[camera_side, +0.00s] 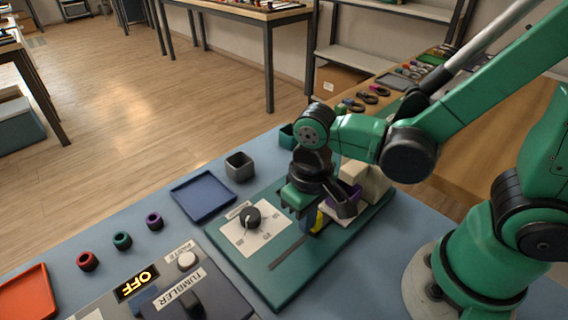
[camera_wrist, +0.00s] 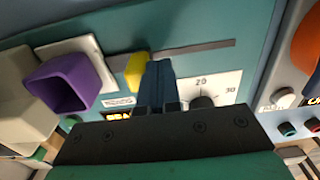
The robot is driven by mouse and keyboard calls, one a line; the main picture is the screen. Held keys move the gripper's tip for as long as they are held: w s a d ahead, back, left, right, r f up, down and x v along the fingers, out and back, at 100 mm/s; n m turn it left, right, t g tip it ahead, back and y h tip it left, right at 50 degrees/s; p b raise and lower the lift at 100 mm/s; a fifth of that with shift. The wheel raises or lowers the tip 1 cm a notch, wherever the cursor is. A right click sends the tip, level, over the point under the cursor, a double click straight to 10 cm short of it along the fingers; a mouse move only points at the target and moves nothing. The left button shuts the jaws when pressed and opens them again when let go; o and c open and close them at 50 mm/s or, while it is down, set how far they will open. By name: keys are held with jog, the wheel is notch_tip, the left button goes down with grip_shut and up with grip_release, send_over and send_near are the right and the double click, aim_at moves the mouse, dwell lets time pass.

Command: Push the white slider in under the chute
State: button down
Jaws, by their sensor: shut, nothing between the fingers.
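A purple square chute (camera_wrist: 68,87) is at the left in the wrist view, and in the side view it shows partly behind my gripper (camera_side: 350,193). A white piece (camera_wrist: 92,50) lies under and beside the chute; I cannot tell whether it is the slider. A yellow block (camera_wrist: 137,72) sits at the slot (camera_wrist: 195,49), right of the white piece; it also shows low behind my gripper in the side view (camera_side: 318,221). My gripper (camera_side: 304,214) is low over the green board. Its fingers are shut and empty, just right of the yellow block in the wrist view (camera_wrist: 158,68); contact is unclear.
A black dial (camera_side: 250,217) on a white scale stands left of my gripper. Pale blocks (camera_side: 365,180) stand behind the chute. A blue tray (camera_side: 203,195), a grey cup (camera_side: 239,166) and a panel reading OFF (camera_side: 138,284) are farther left. The board's front (camera_side: 290,285) is clear.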

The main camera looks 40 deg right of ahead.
jog(key=shift+a, duration=0.15)
jog(key=shift+a+r, duration=0.1)
jog(key=shift+a, duration=0.4)
notch_tip(320, 180, up, 11)
dwell(0.6)
jog(key=shift+d, duration=0.1)
jog(key=w+d+f+t, duration=0.1)
jog(key=w+d+t, duration=0.3)
jog(key=d+t, duration=0.3)
jog(key=shift+d+f, duration=0.15)
jog(key=shift+d, duration=1)
